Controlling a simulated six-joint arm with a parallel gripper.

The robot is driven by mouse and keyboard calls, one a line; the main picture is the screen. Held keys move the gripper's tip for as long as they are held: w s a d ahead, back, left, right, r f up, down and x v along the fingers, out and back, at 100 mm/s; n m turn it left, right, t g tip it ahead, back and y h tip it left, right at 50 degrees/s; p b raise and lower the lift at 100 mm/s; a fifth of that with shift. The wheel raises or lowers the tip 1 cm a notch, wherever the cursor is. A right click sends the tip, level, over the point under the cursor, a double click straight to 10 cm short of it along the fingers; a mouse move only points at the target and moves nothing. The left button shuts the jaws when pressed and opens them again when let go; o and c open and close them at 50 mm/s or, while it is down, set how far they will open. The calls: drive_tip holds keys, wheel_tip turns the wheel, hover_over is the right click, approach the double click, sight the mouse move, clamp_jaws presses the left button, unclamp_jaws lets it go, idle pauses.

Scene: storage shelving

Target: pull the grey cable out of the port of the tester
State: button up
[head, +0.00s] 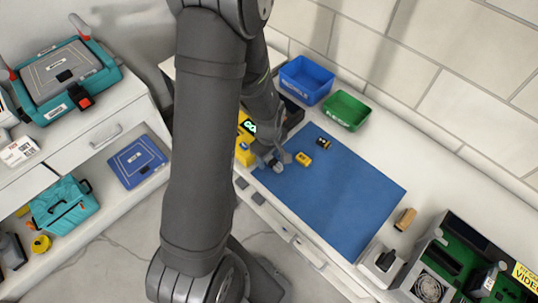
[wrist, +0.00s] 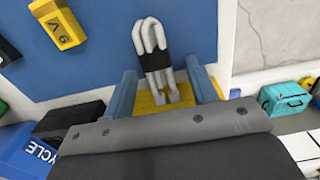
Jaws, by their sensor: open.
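The yellow tester (head: 243,150) with a lit green display stands at the left end of the blue mat, partly hidden behind my arm. In the wrist view, a strip of the yellow tester (wrist: 146,104) shows between my fingers. The light grey cable (wrist: 141,38) is a folded loop with a black band around it. Its lower ends reach the yellow part; the port itself is hard to make out. My gripper (wrist: 158,76) is open, with one blue finger on each side of the cable and visible gaps between. In the head view my gripper (head: 274,162) is low beside the tester.
A small yellow block (head: 303,158) and a black-and-yellow one (head: 323,143) lie on the blue mat (head: 340,195). Blue (head: 306,82) and green (head: 346,111) bins stand behind it. An open electronics case (head: 455,262) is at the right. The mat's right part is clear.

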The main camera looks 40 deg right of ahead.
sight(281, 170)
drive_tip(key=shift+c, duration=0.2)
drive_tip(key=c, duration=1)
drive_tip(key=shift+s, duration=2.55)
drive_tip(key=shift+c, duration=0.2)
drive_tip(key=shift+s, duration=0.2)
drive_tip(key=shift+a+f, duration=0.15)
drive_tip(key=shift+f, duration=0.6)
